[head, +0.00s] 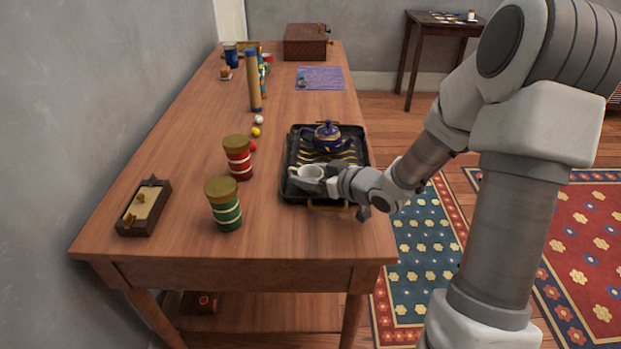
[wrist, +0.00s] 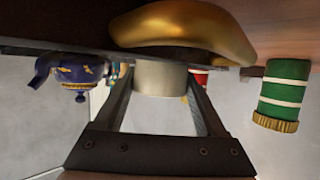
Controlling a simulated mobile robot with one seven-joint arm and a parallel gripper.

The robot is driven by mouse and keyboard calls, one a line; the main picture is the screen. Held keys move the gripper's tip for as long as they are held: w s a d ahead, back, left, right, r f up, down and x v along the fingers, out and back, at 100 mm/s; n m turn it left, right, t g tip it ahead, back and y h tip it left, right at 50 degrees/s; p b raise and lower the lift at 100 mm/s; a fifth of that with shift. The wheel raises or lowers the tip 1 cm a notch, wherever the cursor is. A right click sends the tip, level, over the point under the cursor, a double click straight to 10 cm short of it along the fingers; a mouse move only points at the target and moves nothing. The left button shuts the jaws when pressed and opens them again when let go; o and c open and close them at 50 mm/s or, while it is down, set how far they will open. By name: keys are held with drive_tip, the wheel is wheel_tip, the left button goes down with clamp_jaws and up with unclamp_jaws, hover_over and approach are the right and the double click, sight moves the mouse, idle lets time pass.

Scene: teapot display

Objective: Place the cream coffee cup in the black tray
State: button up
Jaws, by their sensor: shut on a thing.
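The cream coffee cup (head: 306,173) is at the front end of the black tray (head: 291,160). My gripper (head: 311,183) is shut on the cup, reaching in from the right. In the wrist view the cup (wrist: 162,78) sits between my two fingers, and the view is upside down. A tray handle, gold, (wrist: 185,30) is close to the camera there. The cup looks upright and very low over the tray floor; I cannot tell whether it touches. My fingers hide part of the cup and the tray's front right.
A blue teapot (head: 327,137) stands in the tray behind the cup. Red (head: 238,160) and green (head: 224,205) striped canisters stand to the left. Small balls (head: 256,132) lie between the tray and a tall tube (head: 254,85). The table's right edge runs close beside the tray.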

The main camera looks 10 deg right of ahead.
drive_tip(key=shift+r, duration=0.1)
drive_tip(key=o, duration=1.3)
drive_tip(key=shift+f, duration=0.2)
drive_tip(key=shift+r, duration=0.15)
drive_tip(key=shift+s+d+r, duration=0.1)
drive_tip(key=shift+r, duration=0.1)
drive_tip(key=p+v, duration=0.4)
drive_tip(key=v, duration=0.6)
drive_tip(key=shift+s+d+r+p, duration=0.15)
drive_tip(key=shift+s+p, duration=0.15)
drive_tip(key=shift+p, duration=0.1)
drive_tip(key=shift+s+d+r, duration=0.1)
drive_tip(key=shift+s+d, duration=0.1)
drive_tip(key=shift+s, duration=0.25)
drive_tip(key=shift+w, duration=0.1)
